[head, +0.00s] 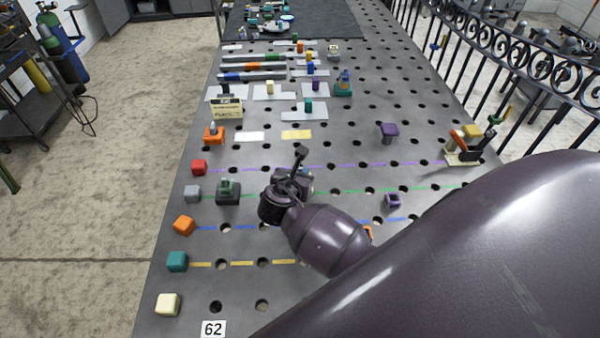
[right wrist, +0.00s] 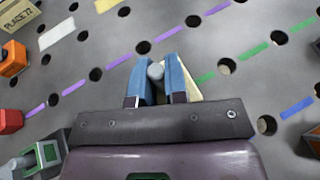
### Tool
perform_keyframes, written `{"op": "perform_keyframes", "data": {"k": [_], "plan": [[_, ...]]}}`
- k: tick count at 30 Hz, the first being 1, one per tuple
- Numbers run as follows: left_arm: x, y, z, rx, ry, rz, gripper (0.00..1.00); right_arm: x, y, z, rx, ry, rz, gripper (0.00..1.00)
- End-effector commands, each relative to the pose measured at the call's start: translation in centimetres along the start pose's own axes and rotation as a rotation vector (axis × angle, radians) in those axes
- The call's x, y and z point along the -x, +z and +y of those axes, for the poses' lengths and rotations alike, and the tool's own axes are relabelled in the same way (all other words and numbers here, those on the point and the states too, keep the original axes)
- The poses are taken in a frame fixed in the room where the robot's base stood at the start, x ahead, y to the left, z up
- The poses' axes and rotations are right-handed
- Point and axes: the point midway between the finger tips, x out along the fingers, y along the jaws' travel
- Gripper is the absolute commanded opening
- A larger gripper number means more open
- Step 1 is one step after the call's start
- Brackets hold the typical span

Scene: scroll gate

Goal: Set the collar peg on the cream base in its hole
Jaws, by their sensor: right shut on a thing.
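My right gripper (head: 305,178) is over the perforated grey table, near the green dashed row. In the right wrist view, its blue fingers (right wrist: 164,82) are shut on a grey round-topped peg (right wrist: 156,72). A cream base (right wrist: 193,86) shows partly behind the right finger. The fingers and gripper body hide the peg's lower part and most of the base. I cannot tell whether the peg is clear of the table or in a hole. In the head view, my wrist hides nearly all of it. My left gripper is not in view.
Left-edge cubes are red (head: 199,167), grey (head: 193,193), orange (head: 184,225), teal (head: 177,261) and cream (head: 167,305). A dark block with a green top (head: 228,191) stands left of the gripper. Purple pieces (head: 390,130) stand to the right. A railing (head: 520,60) borders the right side.

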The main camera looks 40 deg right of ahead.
Motion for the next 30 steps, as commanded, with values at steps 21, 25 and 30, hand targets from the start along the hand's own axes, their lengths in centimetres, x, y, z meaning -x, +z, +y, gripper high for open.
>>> {"op": "perform_keyframes", "data": {"k": [21, 25, 30], "plan": [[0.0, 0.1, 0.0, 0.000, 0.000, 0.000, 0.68, -0.3, -0.8, 0.1, -0.001, 0.000, -0.002, 0.00], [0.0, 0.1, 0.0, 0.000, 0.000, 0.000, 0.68, -0.4, -0.9, 0.1, -0.001, 0.000, -0.002, 0.00], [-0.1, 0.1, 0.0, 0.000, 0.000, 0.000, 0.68, -0.5, -1.2, 0.1, -0.001, 0.000, -0.002, 0.00]]}}
